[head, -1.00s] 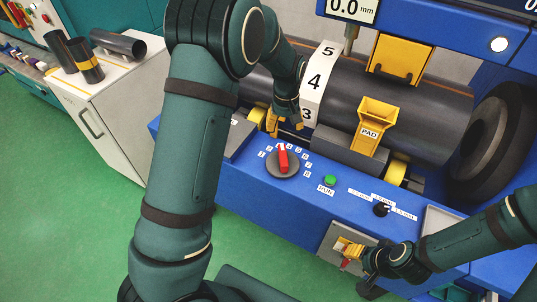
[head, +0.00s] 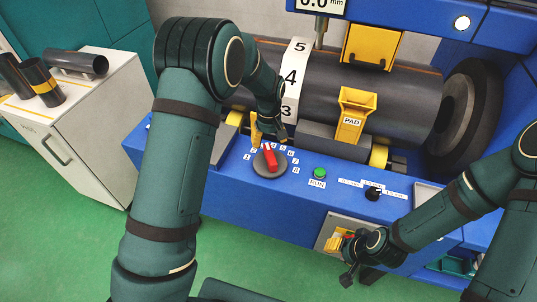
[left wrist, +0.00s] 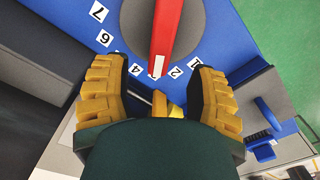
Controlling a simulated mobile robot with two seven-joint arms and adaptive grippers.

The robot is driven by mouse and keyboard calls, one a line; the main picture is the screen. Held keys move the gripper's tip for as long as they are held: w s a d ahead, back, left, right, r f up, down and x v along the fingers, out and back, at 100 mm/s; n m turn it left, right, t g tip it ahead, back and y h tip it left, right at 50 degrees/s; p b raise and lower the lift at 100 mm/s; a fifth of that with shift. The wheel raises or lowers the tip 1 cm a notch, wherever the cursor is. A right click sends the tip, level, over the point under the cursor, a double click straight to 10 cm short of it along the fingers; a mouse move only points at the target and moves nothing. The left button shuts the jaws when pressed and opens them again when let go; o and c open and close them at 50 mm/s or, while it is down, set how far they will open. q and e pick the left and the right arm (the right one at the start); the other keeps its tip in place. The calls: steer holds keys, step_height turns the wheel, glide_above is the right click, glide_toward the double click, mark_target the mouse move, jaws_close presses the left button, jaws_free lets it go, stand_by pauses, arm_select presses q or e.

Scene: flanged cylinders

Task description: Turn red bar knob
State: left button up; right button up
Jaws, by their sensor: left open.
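The red bar knob (head: 270,160) sits on a round grey dial on the blue machine panel, ringed by number labels. Its bar points up and slightly left in the head view. In the left wrist view the red bar (left wrist: 166,32) is at the top centre, its white-marked end toward my gripper. My left gripper (head: 258,130) is just beyond the knob, partly hidden by its own arm. Its yellow fingers (left wrist: 160,92) are spread, with the bar's end just ahead of the gap and nothing between them. My right gripper (head: 338,243) is low by a grey panel; its jaws are unclear.
A green RUN button (head: 319,173) and a black selector knob (head: 373,194) are right of the dial. Behind is a large dark cylinder (head: 400,100) with a yellow PAD block (head: 353,112). A white cabinet (head: 100,130) with dark tubes stands left.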

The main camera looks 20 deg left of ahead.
mark_target(269, 150)
arm_select(q)
step_height(269, 150, down, 7)
steer(key=shift+r, duration=0.1)
steer(key=shift+c, duration=0.4)
jaws_close()
steer(key=shift+b, duration=0.3)
